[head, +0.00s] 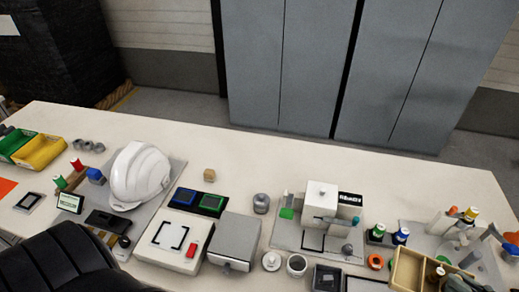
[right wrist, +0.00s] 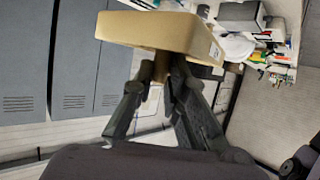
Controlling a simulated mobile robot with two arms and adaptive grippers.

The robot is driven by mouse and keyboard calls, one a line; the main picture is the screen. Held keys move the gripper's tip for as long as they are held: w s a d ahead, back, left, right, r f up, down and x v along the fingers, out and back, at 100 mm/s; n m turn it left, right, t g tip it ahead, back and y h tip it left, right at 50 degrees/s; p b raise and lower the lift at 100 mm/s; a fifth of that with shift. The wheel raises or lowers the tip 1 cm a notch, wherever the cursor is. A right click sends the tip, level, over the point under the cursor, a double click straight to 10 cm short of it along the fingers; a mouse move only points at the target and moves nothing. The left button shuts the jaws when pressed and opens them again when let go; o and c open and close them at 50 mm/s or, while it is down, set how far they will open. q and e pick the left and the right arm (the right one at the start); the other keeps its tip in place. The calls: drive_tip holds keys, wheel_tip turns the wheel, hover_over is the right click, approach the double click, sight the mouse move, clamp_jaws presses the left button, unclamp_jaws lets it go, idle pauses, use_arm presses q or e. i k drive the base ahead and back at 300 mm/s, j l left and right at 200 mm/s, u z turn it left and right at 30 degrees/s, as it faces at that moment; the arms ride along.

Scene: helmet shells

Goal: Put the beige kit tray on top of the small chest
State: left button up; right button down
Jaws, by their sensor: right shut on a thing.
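The beige kit tray (head: 398,272) is at the front right of the bench in the head view, and it is large and close in the right wrist view (right wrist: 160,30). My right gripper (right wrist: 160,75) is shut on the tray, its fingers closing around a brown part of it. In the head view the right gripper (head: 440,274) shows only partly at the lower right edge. The small chest, a grey box (head: 236,238) with a small knob on its front, stands left of the tray, with its flat top bare. My left gripper is not in view.
A white panel box (head: 172,240) stands left of the chest. Behind are a white block (head: 320,197) on a grey board and a white helmet (head: 140,175).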

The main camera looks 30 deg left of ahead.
sight(235, 235)
drive_tip(key=k+l+u, duration=0.1)
drive_tip(key=u, duration=1.15)
